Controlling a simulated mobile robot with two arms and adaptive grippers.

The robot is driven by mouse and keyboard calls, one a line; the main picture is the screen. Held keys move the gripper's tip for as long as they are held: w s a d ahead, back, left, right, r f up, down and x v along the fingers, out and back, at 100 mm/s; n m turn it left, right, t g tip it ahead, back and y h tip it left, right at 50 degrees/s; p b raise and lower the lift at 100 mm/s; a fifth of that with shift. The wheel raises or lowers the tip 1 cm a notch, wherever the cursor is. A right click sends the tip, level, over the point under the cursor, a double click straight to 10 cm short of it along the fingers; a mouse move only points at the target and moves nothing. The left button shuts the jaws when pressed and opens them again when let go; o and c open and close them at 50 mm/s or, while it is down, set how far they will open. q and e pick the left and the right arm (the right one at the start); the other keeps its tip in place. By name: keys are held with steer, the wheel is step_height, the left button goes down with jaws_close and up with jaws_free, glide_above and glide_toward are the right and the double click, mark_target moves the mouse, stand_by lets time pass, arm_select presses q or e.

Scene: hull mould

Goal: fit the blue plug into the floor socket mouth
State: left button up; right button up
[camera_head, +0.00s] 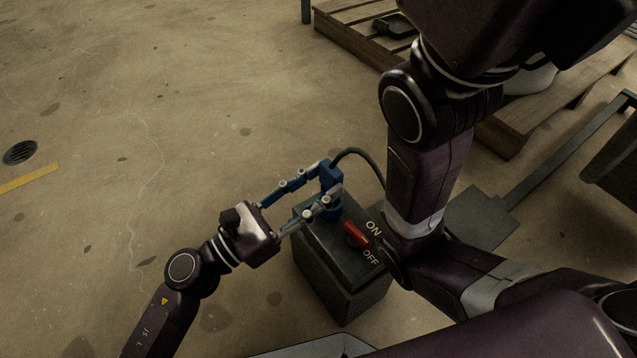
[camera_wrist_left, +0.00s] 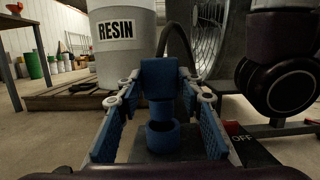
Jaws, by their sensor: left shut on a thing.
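The blue plug (camera_head: 331,174) is upright between the fingertips of my left gripper (camera_head: 328,186), which is shut on it. A dark cable runs from its top. In the left wrist view the plug (camera_wrist_left: 159,78) stands between the two blue finger pads, its narrower lower end pointing down. The floor socket is a dark box (camera_head: 345,285) with a blue ring mouth (camera_wrist_left: 163,142) on top. The plug's lower end appears at the ring's far side; part of the dark opening shows. I cannot tell whether it touches the ring. My right gripper is not in view.
A red switch (camera_head: 356,235) with ON and OFF marks sits on the box beside the mouth. My right arm stands close on the right. A wooden pallet (camera_head: 357,32) and a RESIN drum (camera_wrist_left: 123,58) are behind. The floor at left is mostly clear, with a drain (camera_head: 20,152).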

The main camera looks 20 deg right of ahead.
arm_select(q)
steer(key=shift+f+b, duration=1.95)
steer(key=shift+b, duration=0.05)
stand_by(0.4)
steer(key=o, duration=1.3)
steer(key=v, duration=1.2)
